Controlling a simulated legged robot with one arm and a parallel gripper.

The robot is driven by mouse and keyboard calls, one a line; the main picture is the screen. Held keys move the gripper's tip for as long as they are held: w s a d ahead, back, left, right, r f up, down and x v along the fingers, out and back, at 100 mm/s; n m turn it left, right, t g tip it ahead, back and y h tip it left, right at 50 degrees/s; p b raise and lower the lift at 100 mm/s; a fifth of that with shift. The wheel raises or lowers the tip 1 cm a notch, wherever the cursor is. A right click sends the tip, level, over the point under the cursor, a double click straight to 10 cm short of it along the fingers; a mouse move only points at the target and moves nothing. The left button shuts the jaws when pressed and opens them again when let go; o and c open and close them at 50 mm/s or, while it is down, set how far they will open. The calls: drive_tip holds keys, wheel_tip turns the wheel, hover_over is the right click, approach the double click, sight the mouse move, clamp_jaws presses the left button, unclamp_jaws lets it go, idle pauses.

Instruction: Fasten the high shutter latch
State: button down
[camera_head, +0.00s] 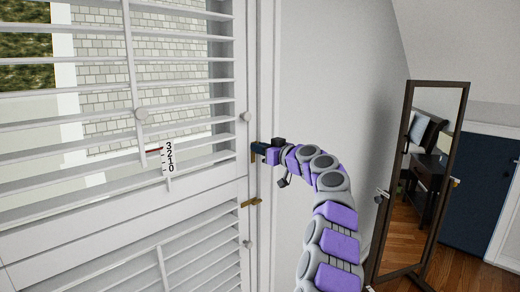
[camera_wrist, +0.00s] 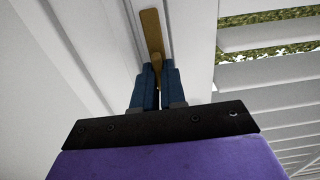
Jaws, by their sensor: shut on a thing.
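The white louvered shutter (camera_head: 242,175) fills the left of the head view. My gripper (camera_head: 256,148) is at its right edge, by the upper latch, which is mostly hidden there. In the wrist view, the upper brass latch (camera_wrist: 151,33) is a long rounded plate on the white frame. My gripper's blue fingers (camera_wrist: 158,84) are shut on its narrow lower end. A second brass latch (camera_head: 251,203) lies lower on the shutter edge, nearly level, apart from my gripper.
Round white knobs (camera_head: 246,117) sit on the shutter edge above and below. A small number scale (camera_head: 169,157) hangs by the louvers. A tall dark-framed mirror (camera_head: 440,165) stands at the right. The white wall (camera_head: 335,90) beside the shutter is bare.

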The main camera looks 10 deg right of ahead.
drive_tip(key=shift+m, duration=0.3)
drive_tip(key=shift+w+d+f+m+p, duration=0.15)
drive_tip(key=shift+m+p, duration=2.05)
drive_tip(key=shift+m, duration=2.15)
drive_tip(key=shift+s+d+f+m+p, duration=0.1)
drive_tip(key=shift+m+p, duration=2.05)
drive_tip(key=shift+m, duration=2.2)
drive_tip(key=shift+f, duration=0.1)
drive_tip(key=c, duration=1.2)
unclamp_jaws()
drive_tip(key=shift+w+d, duration=0.1)
drive_tip(key=shift+w, duration=0.05)
drive_tip(key=shift+c, duration=0.2)
drive_tip(key=shift+o, duration=0.2)
